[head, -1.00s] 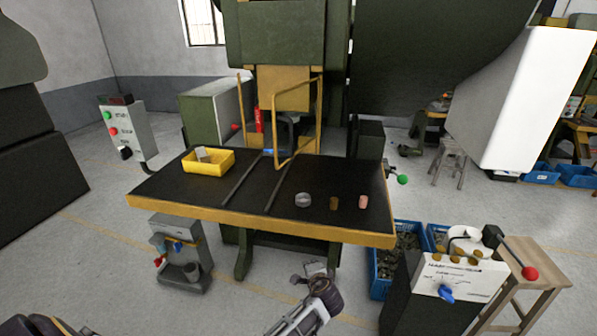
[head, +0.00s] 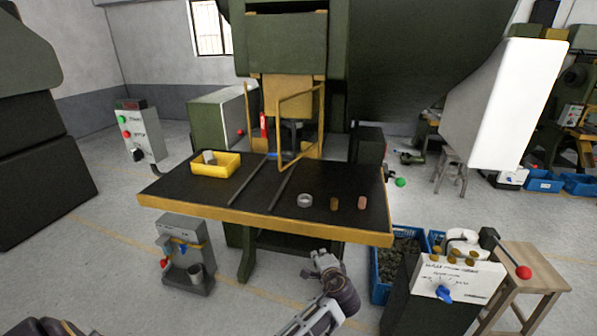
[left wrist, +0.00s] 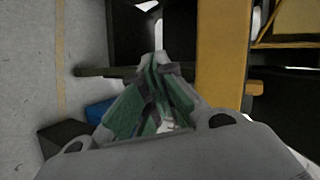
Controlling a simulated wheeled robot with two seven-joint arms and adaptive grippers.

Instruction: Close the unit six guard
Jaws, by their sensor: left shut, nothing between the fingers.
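The guard (head: 279,131), a yellow tubular frame, hangs at the front of the green press (head: 285,45) above the back of the black-topped table. Its frame stands out at an angle to the press opening, so it looks open. My left gripper (head: 318,258) is low in front of the table's front edge, below and well apart from the guard. My right gripper is not in view.
The table edge (head: 270,228) lies between my left gripper and the guard. A control box (head: 455,277) with a red-knobbed lever and a wooden stool (head: 535,258) stand at the right.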

